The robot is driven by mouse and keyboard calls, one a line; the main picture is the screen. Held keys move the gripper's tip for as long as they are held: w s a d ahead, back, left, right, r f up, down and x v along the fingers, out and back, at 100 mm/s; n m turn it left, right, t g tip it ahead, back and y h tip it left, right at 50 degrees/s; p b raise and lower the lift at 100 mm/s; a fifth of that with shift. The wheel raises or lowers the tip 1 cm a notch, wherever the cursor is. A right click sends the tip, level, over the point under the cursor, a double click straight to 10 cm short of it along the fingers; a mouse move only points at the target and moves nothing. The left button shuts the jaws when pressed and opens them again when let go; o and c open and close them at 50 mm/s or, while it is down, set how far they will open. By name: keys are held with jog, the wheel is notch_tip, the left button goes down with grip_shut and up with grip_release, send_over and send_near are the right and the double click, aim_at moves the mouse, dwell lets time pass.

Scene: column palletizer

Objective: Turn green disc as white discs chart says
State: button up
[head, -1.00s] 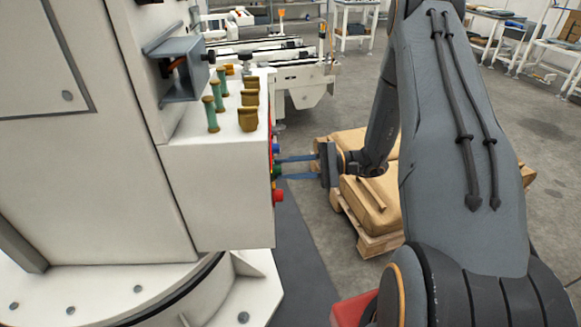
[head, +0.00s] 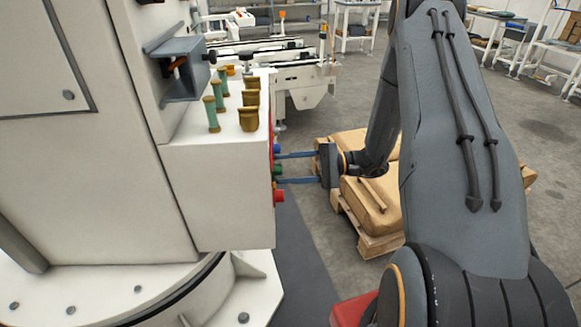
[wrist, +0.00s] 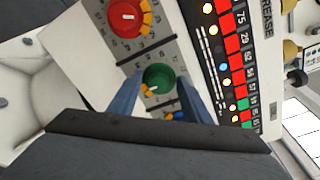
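The green disc (wrist: 158,78) is on the grey panel in the wrist view, with a yellow-orange tab at its lower left. Its green edge shows in the head view (head: 278,170). My gripper (wrist: 160,82) is open, its blue fingers on either side of the green disc, apparently with gaps. In the head view my gripper (head: 279,168) reaches the box's right face from the right. Which row applies is not clear.
A red disc (wrist: 126,17) with yellow-orange tabs sits above the green one. A blue disc (wrist: 175,115) is below, partly hidden by my gripper. In the head view, green and brass handles (head: 214,104) stand on the box. A pallet with sacks (head: 365,205) lies behind my gripper.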

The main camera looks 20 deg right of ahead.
jog(key=shift+d, duration=0.1)
jog(key=b+v, duration=0.1)
jog(key=v, duration=0.6)
jog(key=shift+s+d, duration=0.15)
jog(key=shift+d, duration=0.15)
jog(key=shift+a+r, duration=0.1)
jog(key=shift+r, duration=0.1)
